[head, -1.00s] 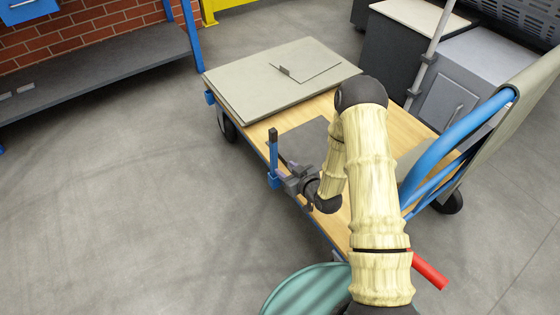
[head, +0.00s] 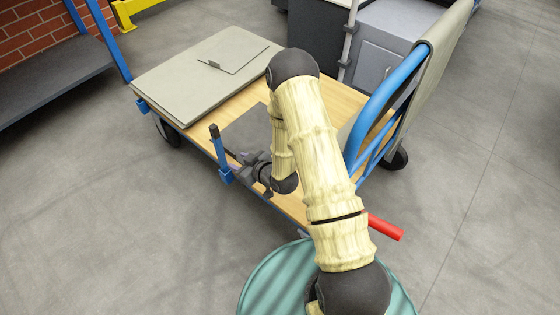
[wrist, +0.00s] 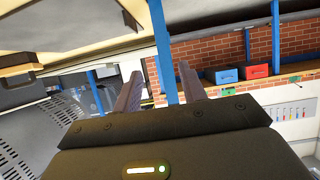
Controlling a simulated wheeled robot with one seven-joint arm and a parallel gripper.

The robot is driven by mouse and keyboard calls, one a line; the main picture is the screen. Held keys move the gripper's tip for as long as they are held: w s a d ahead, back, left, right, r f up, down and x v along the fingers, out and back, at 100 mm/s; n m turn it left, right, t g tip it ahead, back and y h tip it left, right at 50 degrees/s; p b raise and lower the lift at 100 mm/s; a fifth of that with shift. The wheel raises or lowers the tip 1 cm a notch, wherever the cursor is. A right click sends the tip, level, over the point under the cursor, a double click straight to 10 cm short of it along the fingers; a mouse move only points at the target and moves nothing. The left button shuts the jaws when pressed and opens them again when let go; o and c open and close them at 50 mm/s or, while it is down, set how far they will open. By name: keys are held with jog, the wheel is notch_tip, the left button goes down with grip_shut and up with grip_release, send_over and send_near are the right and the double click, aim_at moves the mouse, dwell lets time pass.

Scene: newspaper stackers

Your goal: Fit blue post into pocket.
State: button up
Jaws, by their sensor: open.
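The blue post (head: 217,148), with a black top, stands upright at the near long edge of the flat cart (head: 290,207). Its lower end is at the blue pocket (head: 225,176) on the cart's side; how deep it sits inside cannot be seen. My gripper (head: 240,167) is open just right of the post, level with its lower part, with its fingers pointing toward it. In the wrist view, the post (wrist: 161,50) shows between the two spread fingers of my gripper (wrist: 158,78), apart from both.
Grey boards (head: 200,70) lie stacked on the cart's far end, and a dark flat sheet (head: 248,132) lies near the middle. A blue handle frame (head: 385,110) rises at the cart's right. A green drum (head: 262,285) stands in front. The floor at left is clear.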

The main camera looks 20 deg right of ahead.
jog(key=s+d+r+m+g+h, duration=0.3)
jog(key=s+d+r+g+h, duration=0.15)
jog(key=d+r, duration=0.6)
jog(key=s+r+m+g+h, duration=0.1)
jog(key=s+r+m+g, duration=0.1)
jog(key=s+r, duration=0.3)
jog(key=s+d+r+m+g+h, duration=0.1)
jog(key=s+r, duration=0.4)
jog(key=s, duration=0.5)
jog(key=shift+d+r+m+g, duration=0.2)
jog(key=shift+m+g, duration=0.2)
jog(key=shift+g, duration=0.05)
jog(key=shift+r+h, duration=0.1)
jog(key=shift+h, duration=0.15)
